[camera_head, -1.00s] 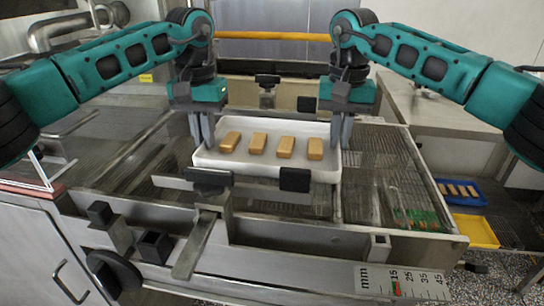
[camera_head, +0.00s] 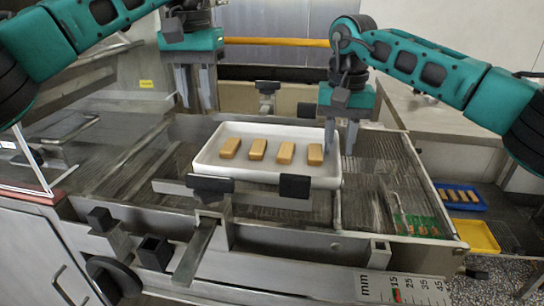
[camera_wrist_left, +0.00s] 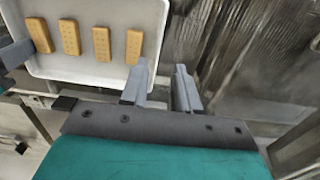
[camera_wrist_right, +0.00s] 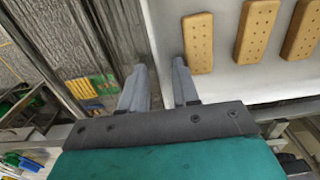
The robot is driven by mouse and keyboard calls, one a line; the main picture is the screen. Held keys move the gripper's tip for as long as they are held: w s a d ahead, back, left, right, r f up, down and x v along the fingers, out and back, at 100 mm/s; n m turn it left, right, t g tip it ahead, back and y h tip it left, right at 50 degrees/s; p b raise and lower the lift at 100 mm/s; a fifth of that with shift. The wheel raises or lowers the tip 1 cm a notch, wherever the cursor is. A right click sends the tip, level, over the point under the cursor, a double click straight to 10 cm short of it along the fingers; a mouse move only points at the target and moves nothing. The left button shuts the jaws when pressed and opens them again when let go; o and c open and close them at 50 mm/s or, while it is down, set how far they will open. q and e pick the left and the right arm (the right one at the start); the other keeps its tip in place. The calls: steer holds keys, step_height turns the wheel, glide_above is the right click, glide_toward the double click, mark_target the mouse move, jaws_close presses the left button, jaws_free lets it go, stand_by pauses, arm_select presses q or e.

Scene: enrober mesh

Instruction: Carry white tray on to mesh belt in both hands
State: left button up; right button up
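The white tray (camera_head: 262,170) lies level on the mesh belt (camera_head: 375,185) and holds several tan biscuits (camera_head: 257,149) in a row. My left gripper (camera_head: 194,105) is open and empty, raised above and behind the tray's left end. In the left wrist view its fingers (camera_wrist_left: 162,72) are apart beside the tray's edge, with nothing between them. My right gripper (camera_head: 340,150) is low at the tray's right end, its fingers apart. In the right wrist view the fingers (camera_wrist_right: 160,72) stand on either side of the tray's side wall, with gaps visible.
A metal bar with black blocks (camera_head: 295,186) runs along the tray's front. A blue tray (camera_head: 460,197) and a yellow bin (camera_head: 478,236) stand lower at the right. A yellow rail (camera_head: 275,42) crosses behind. Mesh is free left and right of the tray.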

steer(key=shift+r, duration=0.1)
arm_select(q)
step_height(320, 180, up, 3)
steer(key=shift+f, duration=0.15)
arm_select(e)
step_height(320, 180, up, 12)
stand_by(0.5)
